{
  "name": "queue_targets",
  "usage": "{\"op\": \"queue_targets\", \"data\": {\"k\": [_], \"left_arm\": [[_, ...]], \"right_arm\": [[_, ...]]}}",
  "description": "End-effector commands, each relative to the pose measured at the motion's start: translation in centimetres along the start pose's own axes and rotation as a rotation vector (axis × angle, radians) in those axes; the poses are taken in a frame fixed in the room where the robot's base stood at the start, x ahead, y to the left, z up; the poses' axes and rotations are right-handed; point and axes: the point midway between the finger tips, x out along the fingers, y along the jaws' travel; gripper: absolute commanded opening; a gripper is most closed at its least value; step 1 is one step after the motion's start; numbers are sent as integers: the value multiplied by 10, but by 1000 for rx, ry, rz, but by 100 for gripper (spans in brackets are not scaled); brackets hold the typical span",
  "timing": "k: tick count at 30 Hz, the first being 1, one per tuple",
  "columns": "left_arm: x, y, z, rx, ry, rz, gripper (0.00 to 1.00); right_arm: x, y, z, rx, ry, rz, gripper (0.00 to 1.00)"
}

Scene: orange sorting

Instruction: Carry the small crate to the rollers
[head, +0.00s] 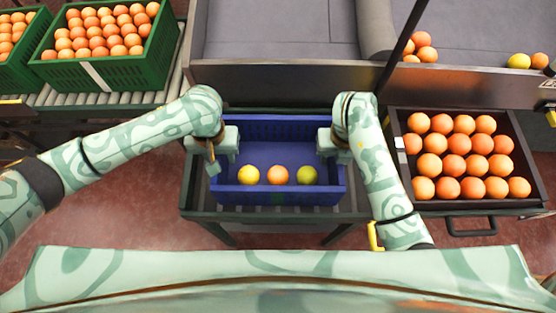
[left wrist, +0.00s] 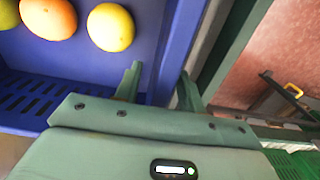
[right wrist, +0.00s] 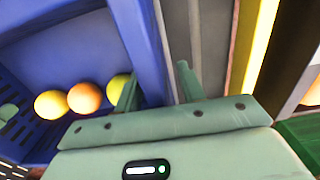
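The small blue crate (head: 278,127) stands level on a dark stand in the middle of the head view. It holds a yellow fruit (head: 248,175), an orange (head: 277,175) and a greenish fruit (head: 307,176). The rollers (head: 115,98) are at the upper left, under green crates. My left gripper (head: 223,152) is at the crate's left wall; its open fingers (left wrist: 160,88) straddle that wall. My right gripper (head: 327,145) is at the right wall; its open fingers (right wrist: 157,88) straddle it, with a gap beside the outer finger.
Green crates full of oranges (head: 107,72) occupy the rollers. A dark tray of oranges (head: 521,150) stands to the right. A grey sorting bin (head: 280,30) with a raised front edge lies behind the blue crate. Red floor (head: 125,195) shows at the left.

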Motion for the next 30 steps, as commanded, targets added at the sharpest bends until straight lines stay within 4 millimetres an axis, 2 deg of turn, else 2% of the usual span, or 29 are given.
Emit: {"op": "queue_targets", "data": {"k": [7,8,12,23,30], "left_arm": [[1,0,0,1,0,0,40],[1,0,0,1,0,0,37],[0,0,0,1,0,0,0],[-2,0,0,1,2,1,0],[-27,0,-2,0,19,1,0]], "right_arm": [[0,0,0,1,0,0,40],[0,0,0,1,0,0,37],[0,0,0,1,0,0,0],[-2,0,1,1,-3,0,0],[-27,0,2,1,-19,0,0]]}}
